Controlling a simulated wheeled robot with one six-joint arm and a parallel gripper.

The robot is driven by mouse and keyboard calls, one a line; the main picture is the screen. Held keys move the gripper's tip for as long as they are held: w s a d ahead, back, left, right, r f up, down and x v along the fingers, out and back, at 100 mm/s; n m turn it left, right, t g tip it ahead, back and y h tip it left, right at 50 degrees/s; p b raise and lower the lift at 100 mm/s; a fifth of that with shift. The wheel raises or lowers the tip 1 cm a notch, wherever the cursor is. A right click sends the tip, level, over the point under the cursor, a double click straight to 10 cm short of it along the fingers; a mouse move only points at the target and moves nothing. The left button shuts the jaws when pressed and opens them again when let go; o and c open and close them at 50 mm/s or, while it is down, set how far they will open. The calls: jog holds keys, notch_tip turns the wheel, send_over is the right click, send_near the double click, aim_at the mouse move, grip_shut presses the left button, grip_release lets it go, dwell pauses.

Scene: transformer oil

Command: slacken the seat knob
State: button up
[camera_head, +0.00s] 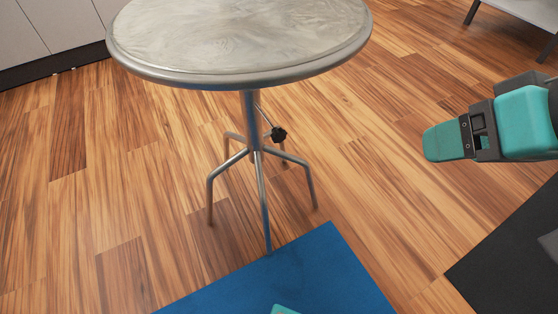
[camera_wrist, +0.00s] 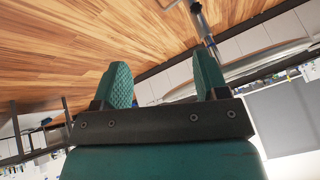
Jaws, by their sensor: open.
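A stool with a round, worn grey metal seat (camera_head: 240,35) stands upright on the wooden floor. Its central post (camera_head: 249,110) runs down to several splayed metal legs (camera_head: 210,200). The black seat knob (camera_head: 279,133) sticks out to the right of the post, below the seat, on a thin rod. My gripper (camera_head: 432,142), with teal fingers, is to the right of the stool, well apart from the knob. In the wrist view its two fingers (camera_wrist: 163,80) stand apart with nothing between them.
A blue mat (camera_head: 290,275) lies in front of the stool. A dark mat (camera_head: 515,250) lies at the lower right. Pale cabinets (camera_head: 50,25) line the back left, and a low white table (camera_head: 530,10) stands at the back right. Bare floor lies between stool and gripper.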

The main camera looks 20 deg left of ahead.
jog(key=w+a+f+t+y+b, duration=0.2)
jog(key=a+f+t+b, duration=0.15)
jog(key=f+b, duration=0.5)
jog(key=w+a+f+t+y+b, duration=0.1)
jog(key=w+a+f+t+b, duration=0.2)
jog(key=f+b, duration=0.55)
jog(key=n+t+y+b, duration=0.1)
jog(key=n+y+b, duration=0.1)
jog(key=y+b, duration=0.4)
send_near(281, 137)
jog(key=shift+h, duration=0.3)
jog(key=p+x, duration=0.3)
jog(key=p, duration=0.1)
jog(key=p+x, duration=0.5)
jog(key=p, duration=0.2)
jog(key=shift+w+a+r+p, duration=0.15)
jog(key=shift+a+r+p, duration=0.15)
jog(key=shift+a, duration=0.1)
jog(key=shift+w+a+f+p, duration=0.1)
jog(key=shift+w+a+p, duration=0.35)
jog(key=shift+p, duration=0.45)
jog(key=shift+w+a+f+p, duration=0.25)
jog(key=shift+a+f+p, duration=0.05)
jog(key=shift+a+p, duration=0.15)
jog(key=c, duration=0.9)
